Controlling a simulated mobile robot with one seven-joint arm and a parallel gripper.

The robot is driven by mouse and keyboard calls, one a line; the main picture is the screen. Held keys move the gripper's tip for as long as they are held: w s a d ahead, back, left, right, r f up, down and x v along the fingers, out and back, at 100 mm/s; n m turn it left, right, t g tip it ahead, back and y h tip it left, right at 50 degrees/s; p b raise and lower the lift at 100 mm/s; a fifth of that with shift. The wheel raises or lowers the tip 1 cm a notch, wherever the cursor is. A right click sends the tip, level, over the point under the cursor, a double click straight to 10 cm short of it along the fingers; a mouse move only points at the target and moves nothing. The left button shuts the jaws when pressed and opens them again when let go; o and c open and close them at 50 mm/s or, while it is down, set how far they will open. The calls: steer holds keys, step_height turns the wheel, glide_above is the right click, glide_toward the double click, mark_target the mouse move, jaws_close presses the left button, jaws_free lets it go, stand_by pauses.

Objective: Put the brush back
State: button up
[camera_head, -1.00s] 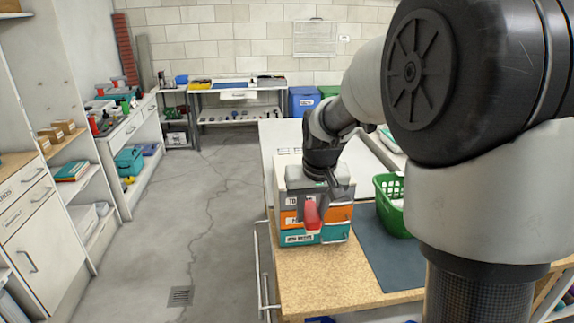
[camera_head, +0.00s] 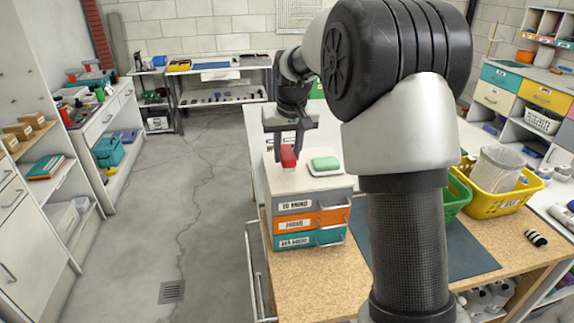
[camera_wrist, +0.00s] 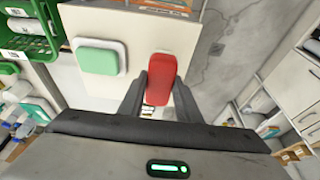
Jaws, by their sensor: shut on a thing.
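The red brush (camera_head: 288,157) is between the fingers of my gripper (camera_head: 286,142), which is shut on it. In the wrist view the brush (camera_wrist: 161,78) sits between the two dark fingers of my gripper (camera_wrist: 160,92). A green block (camera_head: 325,163) on a white dish lies to its right on the unit; it also shows in the wrist view (camera_wrist: 98,60).
The drawer unit has grey, orange and teal drawers, all looking shut, and stands on a tan workbench (camera_head: 300,290). A green basket (camera_head: 457,197) and a yellow basket (camera_head: 492,203) stand to the right. The floor (camera_head: 205,190) at left is clear.

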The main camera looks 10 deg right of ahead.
steer(key=shift+f, duration=1.8)
steer(key=shift+f, duration=0.15)
steer(key=shift+f+b, duration=0.15)
steer(key=shift+b, duration=0.15)
steer(key=o, duration=1)
steer(key=shift+r, duration=0.2)
